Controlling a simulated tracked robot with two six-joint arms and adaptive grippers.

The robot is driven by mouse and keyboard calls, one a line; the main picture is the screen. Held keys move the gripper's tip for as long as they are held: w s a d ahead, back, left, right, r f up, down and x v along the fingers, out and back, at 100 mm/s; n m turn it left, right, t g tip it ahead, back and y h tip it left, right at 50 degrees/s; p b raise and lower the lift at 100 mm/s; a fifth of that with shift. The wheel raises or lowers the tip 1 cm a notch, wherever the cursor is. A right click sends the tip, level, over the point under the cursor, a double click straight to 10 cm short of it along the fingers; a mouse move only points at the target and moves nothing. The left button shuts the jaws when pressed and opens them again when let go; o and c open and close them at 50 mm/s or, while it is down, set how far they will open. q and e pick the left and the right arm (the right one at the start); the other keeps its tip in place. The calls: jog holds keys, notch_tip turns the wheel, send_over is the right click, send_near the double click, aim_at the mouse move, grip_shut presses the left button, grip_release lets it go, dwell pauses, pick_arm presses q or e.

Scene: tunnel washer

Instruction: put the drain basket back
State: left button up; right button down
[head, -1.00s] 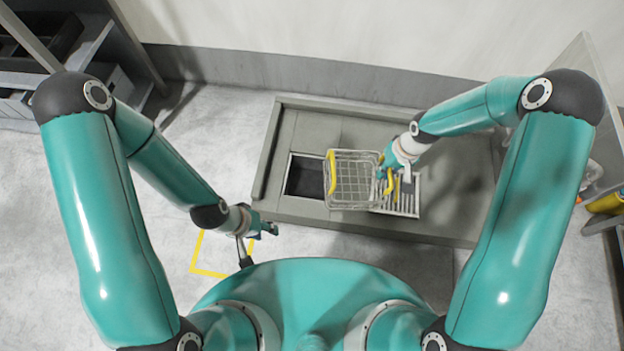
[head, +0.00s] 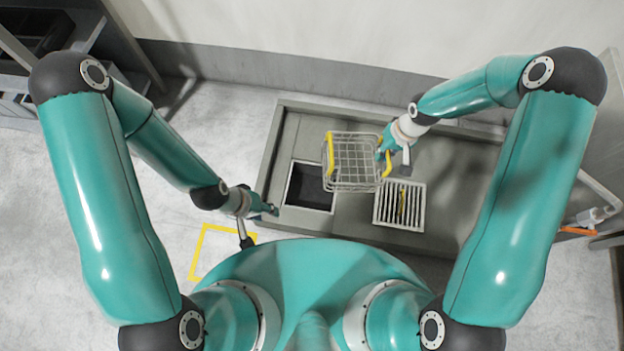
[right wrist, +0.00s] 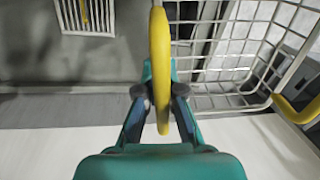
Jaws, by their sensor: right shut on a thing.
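The drain basket (head: 357,165) is a wire mesh basket with yellow handles on two opposite sides. My right gripper (head: 384,157) is shut on its right-hand yellow handle, which also shows between the fingers in the right wrist view (right wrist: 160,60). The basket appears held above the grey platform. In the head view, its left part overlaps the right edge of a dark square opening (head: 308,190). The depth of the opening and the basket's height cannot be told. My left gripper (head: 268,209) is beside the platform's left front edge, apart from the basket; its finger gap is unclear.
A slotted grate (head: 384,207) with a yellow piece in its middle lies right of the opening. The grey platform (head: 450,180) has bare surface at right. A yellow square outline (head: 197,250) marks the floor at left. A wall runs behind, with shelving at the upper left.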

jog(key=w+a+f+m+h+b, duration=0.1)
jog(key=w+a+f+m+b, duration=0.2)
jog(key=f+b, duration=1.05)
jog(key=w+a+f+m+b, duration=0.2)
jog(key=a+f+b, duration=0.3)
jog(key=f+b, duration=0.85)
jog(key=w+a+f+m+h+b, duration=0.1)
jog(key=w+a+f+m+b, duration=0.2)
jog(key=f+b, duration=1.1)
jog(key=shift+n, duration=0.5)
jog(key=f+b, duration=0.1)
jog(key=f, duration=0.6)
jog(key=a+f+b, duration=0.1)
jog(key=f+b, duration=0.1)
jog(key=f, duration=0.5)
jog(key=f+b, duration=0.2)
jog(key=f, duration=0.5)
jog(key=shift+s+a+f, duration=0.15)
jog(key=shift+a+f, duration=0.05)
jog(key=shift+f, duration=0.1)
jog(key=c, duration=1.6)
grip_release()
jog(key=shift+r, duration=0.1)
